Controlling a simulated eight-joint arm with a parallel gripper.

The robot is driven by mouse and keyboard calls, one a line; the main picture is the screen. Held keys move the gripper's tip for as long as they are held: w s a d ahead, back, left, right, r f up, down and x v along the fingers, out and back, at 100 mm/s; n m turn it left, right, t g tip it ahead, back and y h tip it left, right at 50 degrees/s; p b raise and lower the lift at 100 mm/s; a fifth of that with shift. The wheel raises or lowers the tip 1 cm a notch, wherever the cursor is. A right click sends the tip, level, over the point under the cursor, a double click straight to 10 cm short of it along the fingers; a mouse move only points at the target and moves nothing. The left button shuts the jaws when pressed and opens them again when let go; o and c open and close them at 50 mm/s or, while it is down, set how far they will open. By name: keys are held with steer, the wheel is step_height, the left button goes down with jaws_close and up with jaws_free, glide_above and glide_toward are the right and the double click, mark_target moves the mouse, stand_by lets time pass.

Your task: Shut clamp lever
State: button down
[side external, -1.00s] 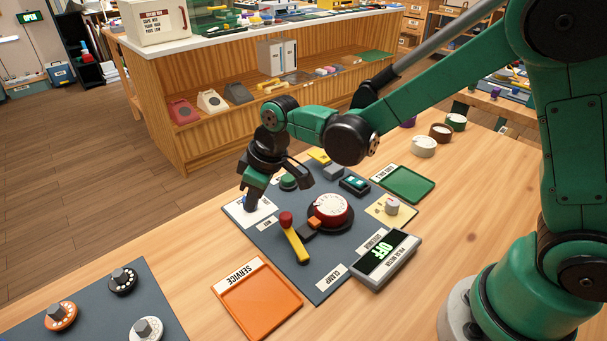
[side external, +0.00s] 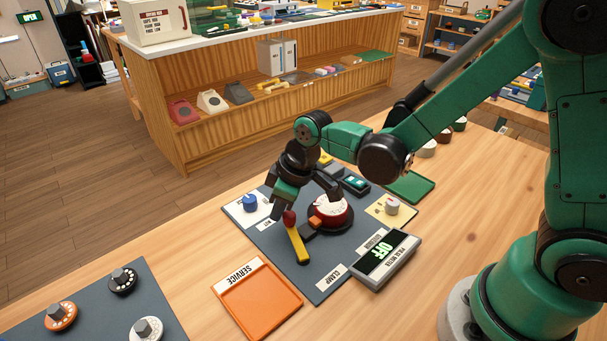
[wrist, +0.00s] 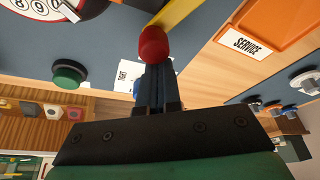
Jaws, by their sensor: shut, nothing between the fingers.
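The clamp lever (side external: 298,246) is a yellow bar with a red knob (side external: 289,218) at its far end, on the dark panel beside the red dial (side external: 335,222). An orange block (side external: 315,221) sits at the dial's edge. My gripper (side external: 278,212) is shut and empty, just left of the red knob. In the wrist view the red knob (wrist: 153,42) appears right at the tips of my shut fingers (wrist: 154,80), and the yellow bar (wrist: 172,13) runs beyond it. I cannot tell whether they touch.
The OFF meter (side external: 385,262) stands right of the lever, above the panel surface. An orange service tray (side external: 258,298) lies front left. A blue knob (side external: 250,202) is left of my gripper. A green button (wrist: 68,75) shows in the wrist view. Bare wood (side external: 420,315) lies at front right.

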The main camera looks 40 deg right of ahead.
steer(key=shift+s+d, duration=0.35)
steer(key=shift+d, duration=0.25)
steer(key=shift+a, duration=0.8)
steer(key=shift+w+a, duration=0.2)
steer(key=shift+w, duration=0.3)
steer(key=w, duration=0.1)
steer(key=w+a, duration=0.1)
steer(key=shift+w+r, duration=0.2)
steer(key=shift+w, duration=0.2)
steer(key=v, duration=0.9)
steer(key=s+d+r+m+t+h, duration=0.1)
steer(key=s+d+m+t+h, duration=0.1)
steer(key=s+d+m+t, duration=0.2)
steer(key=s+d+m, duration=0.2)
steer(key=s+d, duration=0.2)
steer(key=s, duration=0.1)
steer(key=shift+d+r+m, duration=0.3)
steer(key=shift+d+m, duration=0.1)
